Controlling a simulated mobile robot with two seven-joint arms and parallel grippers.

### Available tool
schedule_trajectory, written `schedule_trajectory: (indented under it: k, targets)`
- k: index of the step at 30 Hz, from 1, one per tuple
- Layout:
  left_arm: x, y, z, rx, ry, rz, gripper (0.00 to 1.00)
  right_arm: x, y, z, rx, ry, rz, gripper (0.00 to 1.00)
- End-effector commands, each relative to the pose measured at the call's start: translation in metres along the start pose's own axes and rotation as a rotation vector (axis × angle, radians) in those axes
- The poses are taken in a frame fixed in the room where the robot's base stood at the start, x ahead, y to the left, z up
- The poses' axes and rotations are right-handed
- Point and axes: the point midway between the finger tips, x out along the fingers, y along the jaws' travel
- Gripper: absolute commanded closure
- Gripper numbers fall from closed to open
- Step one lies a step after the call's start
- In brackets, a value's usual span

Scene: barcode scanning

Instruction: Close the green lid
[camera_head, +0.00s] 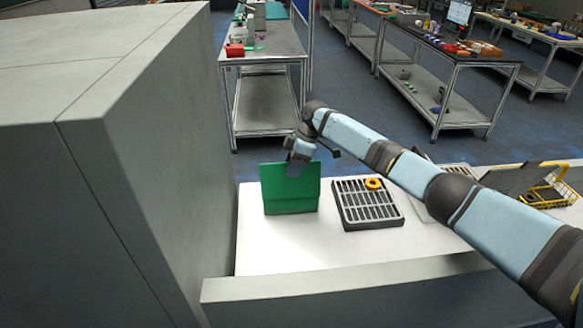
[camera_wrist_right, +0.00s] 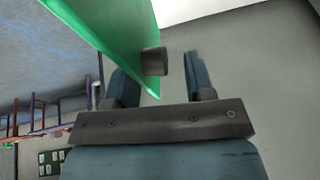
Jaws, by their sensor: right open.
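The green box (camera_head: 291,206) stands on the white table, left of a dark slatted rack. Its green lid (camera_head: 272,178) appears raised, as an upright panel. The lid also fills the upper left of the right wrist view (camera_wrist_right: 110,28), with a short dark knob (camera_wrist_right: 154,61) near its edge. My right gripper (camera_head: 295,168) is at the top edge of the lid. In the right wrist view its two fingers (camera_wrist_right: 163,75) are apart, with the knob showing between them. I cannot tell whether a finger touches the lid. My left gripper is not in view.
The dark slatted rack (camera_head: 351,212) holds a yellow ring (camera_head: 373,184). A yellow wire basket (camera_head: 563,190) is at the right. A large grey block (camera_head: 150,150) stands close at the left. White table space (camera_head: 285,245) is clear in front of the box.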

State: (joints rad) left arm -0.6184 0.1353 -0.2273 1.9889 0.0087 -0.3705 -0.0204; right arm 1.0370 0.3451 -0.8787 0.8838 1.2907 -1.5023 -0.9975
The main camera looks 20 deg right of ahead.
Motion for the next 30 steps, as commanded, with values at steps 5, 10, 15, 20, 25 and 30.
schedule_trajectory:
  k: [5, 10, 15, 20, 25, 30]
  targets:
    - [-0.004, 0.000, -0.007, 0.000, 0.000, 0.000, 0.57, -0.015, 0.001, -0.001, 0.000, 0.000, 0.000, 0.51]
    - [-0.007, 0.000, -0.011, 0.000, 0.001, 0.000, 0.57, -0.027, 0.002, -0.001, 0.000, 0.001, 0.000, 0.51]
    - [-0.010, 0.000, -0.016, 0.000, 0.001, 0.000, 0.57, -0.038, 0.002, -0.001, -0.001, 0.000, -0.001, 0.51]
    - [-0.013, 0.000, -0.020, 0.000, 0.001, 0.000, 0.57, -0.050, 0.003, -0.001, 0.000, 0.001, -0.001, 0.51]
    - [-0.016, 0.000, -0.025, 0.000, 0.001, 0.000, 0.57, -0.061, 0.004, -0.001, 0.000, 0.001, 0.000, 0.51]
    - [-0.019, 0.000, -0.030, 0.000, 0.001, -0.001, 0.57, -0.073, 0.004, -0.001, 0.000, 0.000, -0.001, 0.51]
